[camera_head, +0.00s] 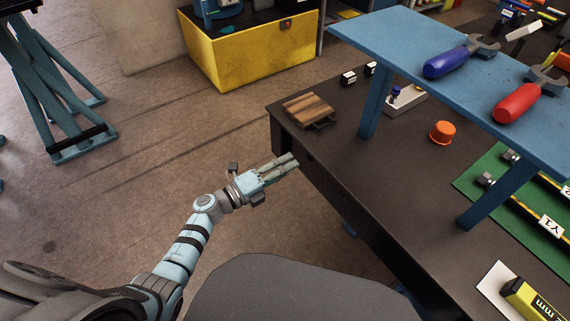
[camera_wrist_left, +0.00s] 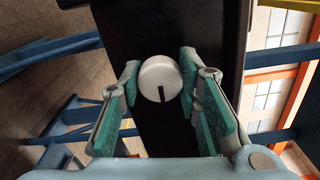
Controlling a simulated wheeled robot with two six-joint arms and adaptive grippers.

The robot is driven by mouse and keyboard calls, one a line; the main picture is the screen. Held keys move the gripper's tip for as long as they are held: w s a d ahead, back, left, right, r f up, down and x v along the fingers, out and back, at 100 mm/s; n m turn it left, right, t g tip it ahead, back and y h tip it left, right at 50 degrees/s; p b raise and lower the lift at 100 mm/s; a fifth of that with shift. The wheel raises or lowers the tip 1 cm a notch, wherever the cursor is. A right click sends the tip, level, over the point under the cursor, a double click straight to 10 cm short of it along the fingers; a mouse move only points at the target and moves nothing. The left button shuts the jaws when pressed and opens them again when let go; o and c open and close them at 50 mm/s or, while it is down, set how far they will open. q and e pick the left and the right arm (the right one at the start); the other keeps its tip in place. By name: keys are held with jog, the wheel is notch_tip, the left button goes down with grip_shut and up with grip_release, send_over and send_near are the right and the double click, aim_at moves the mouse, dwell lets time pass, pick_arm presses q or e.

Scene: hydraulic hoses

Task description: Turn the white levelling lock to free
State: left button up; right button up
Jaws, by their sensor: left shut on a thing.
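The white levelling lock (camera_wrist_left: 159,74) is a round white knob with a dark pointer mark, on a dark face in the left wrist view. The mark points toward the bottom of that picture. My left gripper (camera_wrist_left: 160,84) is shut on the knob, with one green-padded finger on each side. In the head view my left gripper (camera_head: 290,161) reaches the near-left side of the dark workbench (camera_head: 345,180), just below its top. The knob itself is hidden there. My right gripper is not in view.
A blue shelf (camera_head: 400,40) stands over the bench, carrying a blue-handled tool (camera_head: 446,62) and a red-handled one (camera_head: 518,102). A wooden block (camera_head: 308,109) and an orange cap (camera_head: 442,132) are on the bench. A yellow crate (camera_head: 250,55) stands behind.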

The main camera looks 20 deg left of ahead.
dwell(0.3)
pick_arm(q)
jog(key=o, duration=1.1)
jog(key=shift+o, duration=0.2)
jog(key=v, duration=1.2)
jog(key=shift+a+n, duration=0.1)
jog(key=shift+n, duration=0.3)
